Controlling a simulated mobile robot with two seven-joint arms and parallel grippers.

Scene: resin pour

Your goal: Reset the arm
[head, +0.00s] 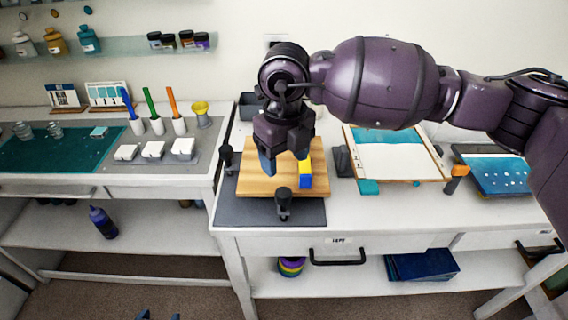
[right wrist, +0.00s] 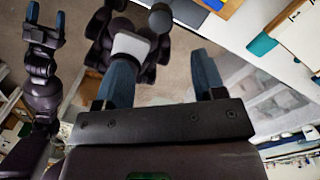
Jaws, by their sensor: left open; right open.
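My right arm (head: 378,84) reaches in from the right in the head view, across the right-hand bench. The gap between fingertips and board is hard to judge. In the right wrist view, the right gripper's blue fingers (right wrist: 164,84) are apart with nothing held between them. My left gripper (head: 159,315) shows only as blue fingertips at the bottom edge of the head view. In the right wrist view the left gripper (right wrist: 46,22) is raised, open and empty.
Dark clamps (head: 283,203) stand around the board on a dark mat (head: 240,211). A framed white panel (head: 395,160) and a blue tray (head: 500,174) lie to the right. The left bench holds colored tools (head: 153,110) in stands. Floor in front is clear.

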